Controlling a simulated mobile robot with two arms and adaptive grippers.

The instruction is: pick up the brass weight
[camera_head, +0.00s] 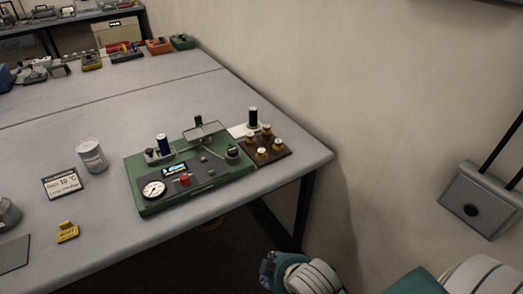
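Several brass weights stand together on a dark brown wooden block at the right end of the bench. One brass weight (277,146) is at the block's right side, and another brass weight (261,154) is at its front. A third brass weight (266,130) is at the back. The brown block (284,153) sits just right of a green apparatus (147,207) with a gauge, a red knob and a small display. Parts of my arm show at the bottom right, below and apart from the bench. No gripper fingers can be made out.
A black cylinder (253,117) stands behind the weights. The wall is close behind the bench. The bench's middle (150,100) is clear.

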